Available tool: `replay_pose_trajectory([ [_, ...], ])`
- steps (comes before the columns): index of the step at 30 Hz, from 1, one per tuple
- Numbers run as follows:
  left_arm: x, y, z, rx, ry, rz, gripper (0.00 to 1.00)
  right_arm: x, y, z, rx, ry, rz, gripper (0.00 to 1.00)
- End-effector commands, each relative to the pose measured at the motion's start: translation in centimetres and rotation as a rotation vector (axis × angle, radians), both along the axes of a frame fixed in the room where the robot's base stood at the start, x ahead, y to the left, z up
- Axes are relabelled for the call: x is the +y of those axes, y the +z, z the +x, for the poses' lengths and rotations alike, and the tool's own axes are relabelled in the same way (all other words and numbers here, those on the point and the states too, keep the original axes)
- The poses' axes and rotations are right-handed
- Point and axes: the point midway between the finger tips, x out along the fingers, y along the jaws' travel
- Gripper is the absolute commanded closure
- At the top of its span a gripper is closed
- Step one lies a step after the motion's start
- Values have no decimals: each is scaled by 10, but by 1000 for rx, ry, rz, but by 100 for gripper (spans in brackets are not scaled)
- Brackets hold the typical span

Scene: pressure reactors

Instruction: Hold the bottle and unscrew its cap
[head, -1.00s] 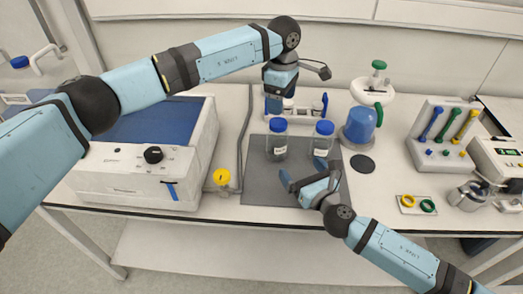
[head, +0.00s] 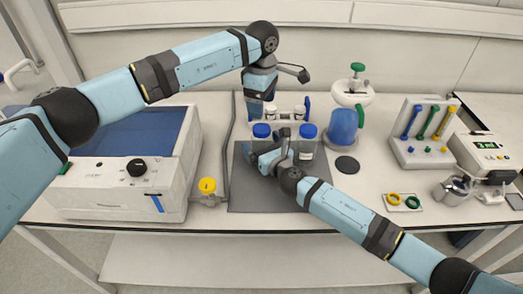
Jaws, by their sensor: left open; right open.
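Two clear bottles with blue screw caps stand upright on the grey mat: the left bottle (head: 261,130) and the right bottle (head: 307,143). Both caps are on. My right gripper (head: 268,147) is open, low over the mat at the left bottle. Its fingers and wrist cover most of that bottle's body, and I cannot tell whether they touch it. My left gripper (head: 257,106) is open and points down, above and behind the left bottle's cap, apart from it in the picture.
A large white machine (head: 120,180) and a yellow valve knob (head: 207,185) are left. The mat's front part is clear.

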Motion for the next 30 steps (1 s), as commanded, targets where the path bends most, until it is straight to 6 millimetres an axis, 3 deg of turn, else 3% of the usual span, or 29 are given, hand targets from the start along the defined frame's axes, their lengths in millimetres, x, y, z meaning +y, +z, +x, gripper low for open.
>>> replay_pose_trajectory([
  [10, 0, 0, 0, 0, 0, 0, 27, 2, 0, 3, 0, 0, 0, 3],
  [22, -1, 0, 0, 1, 0, -2, 27, 2, 0, 3, 0, 0, 0, 95],
  [30, 0, -6, 0, 1, 0, -1, 27, 2, 0, 3, 1, 0, 0, 98],
])
